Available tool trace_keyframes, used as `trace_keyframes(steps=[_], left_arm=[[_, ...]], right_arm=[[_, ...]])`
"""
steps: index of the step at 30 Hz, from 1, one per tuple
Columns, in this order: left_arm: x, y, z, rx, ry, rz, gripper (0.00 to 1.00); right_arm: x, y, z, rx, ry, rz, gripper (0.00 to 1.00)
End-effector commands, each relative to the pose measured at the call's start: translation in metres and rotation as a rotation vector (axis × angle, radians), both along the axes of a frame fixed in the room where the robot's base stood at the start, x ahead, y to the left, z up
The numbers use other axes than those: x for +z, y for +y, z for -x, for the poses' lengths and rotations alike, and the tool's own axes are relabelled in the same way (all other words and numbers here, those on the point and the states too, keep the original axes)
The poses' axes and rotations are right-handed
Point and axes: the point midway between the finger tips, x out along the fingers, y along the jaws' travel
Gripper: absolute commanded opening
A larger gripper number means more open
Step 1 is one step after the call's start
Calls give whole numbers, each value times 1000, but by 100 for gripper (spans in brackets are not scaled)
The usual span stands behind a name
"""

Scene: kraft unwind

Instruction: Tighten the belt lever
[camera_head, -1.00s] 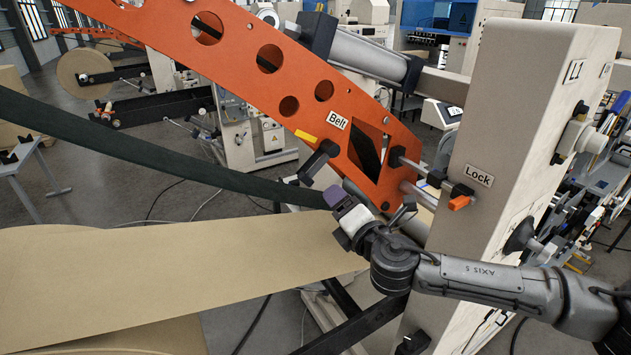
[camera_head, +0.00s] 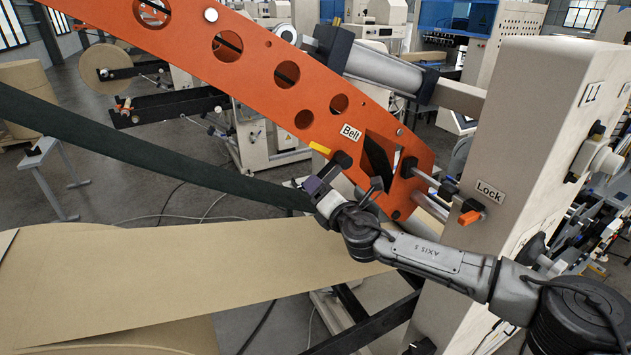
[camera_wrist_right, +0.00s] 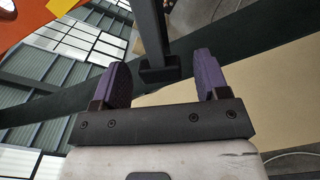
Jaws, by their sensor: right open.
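The belt lever (camera_head: 341,161) is a black handle on the orange arm (camera_head: 240,70), just below the "Belt" label (camera_head: 350,132). My right gripper (camera_head: 312,184) has purple fingers and is at the lever's lower end, partly hiding it. In the right wrist view the open fingers (camera_wrist_right: 162,62) stand on either side of the black lever (camera_wrist_right: 152,35), whose blocky end shows in the gap between them. Neither finger visibly touches it. My left gripper is not in view.
A dark green belt (camera_head: 150,150) slants down behind my right gripper. A kraft paper web (camera_head: 190,270) spreads below. The beige post (camera_head: 530,130) with an orange-tipped "Lock" lever (camera_head: 469,217) stands to the right.

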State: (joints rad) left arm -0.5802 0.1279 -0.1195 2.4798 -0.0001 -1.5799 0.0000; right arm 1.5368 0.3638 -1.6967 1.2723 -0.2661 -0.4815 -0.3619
Motion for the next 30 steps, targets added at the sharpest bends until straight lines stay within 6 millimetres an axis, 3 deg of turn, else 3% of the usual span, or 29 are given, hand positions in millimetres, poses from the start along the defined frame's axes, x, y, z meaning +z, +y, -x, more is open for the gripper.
trace_keyframes(steps=[9, 25, 30], left_arm=[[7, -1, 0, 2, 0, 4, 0], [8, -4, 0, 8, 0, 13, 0], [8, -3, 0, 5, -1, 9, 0]], right_arm=[[0, 11, -23, -1, -1, 0, 68], [0, 14, -28, 0, 0, 0, 68], [0, 14, -28, 0, 0, 0, 52]])
